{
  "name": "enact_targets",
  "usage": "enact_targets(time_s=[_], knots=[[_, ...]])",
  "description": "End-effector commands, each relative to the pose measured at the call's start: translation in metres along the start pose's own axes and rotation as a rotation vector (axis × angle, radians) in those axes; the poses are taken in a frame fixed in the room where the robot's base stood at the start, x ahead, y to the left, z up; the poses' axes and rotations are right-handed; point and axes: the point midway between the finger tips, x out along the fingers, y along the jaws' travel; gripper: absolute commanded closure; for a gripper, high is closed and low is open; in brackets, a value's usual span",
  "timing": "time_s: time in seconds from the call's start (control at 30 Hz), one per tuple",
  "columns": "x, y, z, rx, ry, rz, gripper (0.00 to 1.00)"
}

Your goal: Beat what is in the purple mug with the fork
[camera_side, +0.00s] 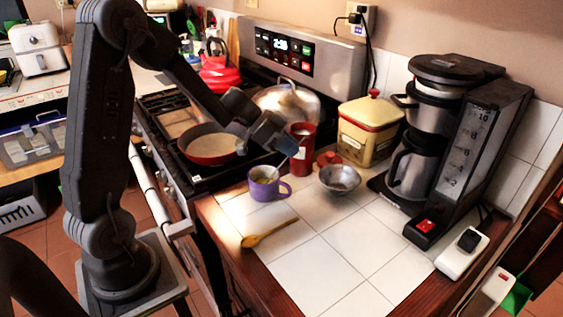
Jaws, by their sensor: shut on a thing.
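The purple mug (266,186) stands upright on the white tiled counter, near the stove's edge, with its handle to the right. Something yellowish shows inside it. My gripper (284,147) is above the mug, a little to its right, and is shut on the fork (275,174). The fork is a thin pale shaft slanting down and left into the mug. Its tines are hidden inside the mug. The fingertips are small and dark in this view.
A wooden spoon (269,234) lies in front of the mug. A metal bowl (339,179), a red can (302,147) and a yellow tin (368,130) stand close by. A coffee maker (450,140) is at right. A red pan (212,148) sits on the stove. The front tiles are clear.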

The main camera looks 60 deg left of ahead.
Motion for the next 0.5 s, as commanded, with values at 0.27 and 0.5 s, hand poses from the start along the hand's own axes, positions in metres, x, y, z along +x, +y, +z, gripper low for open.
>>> enact_targets(time_s=[0.27,0.5], knots=[[-0.011,0.002,-0.014,0.002,0.002,-0.001,1.00],[-0.024,0.005,-0.029,0.002,0.002,-0.002,1.00]])
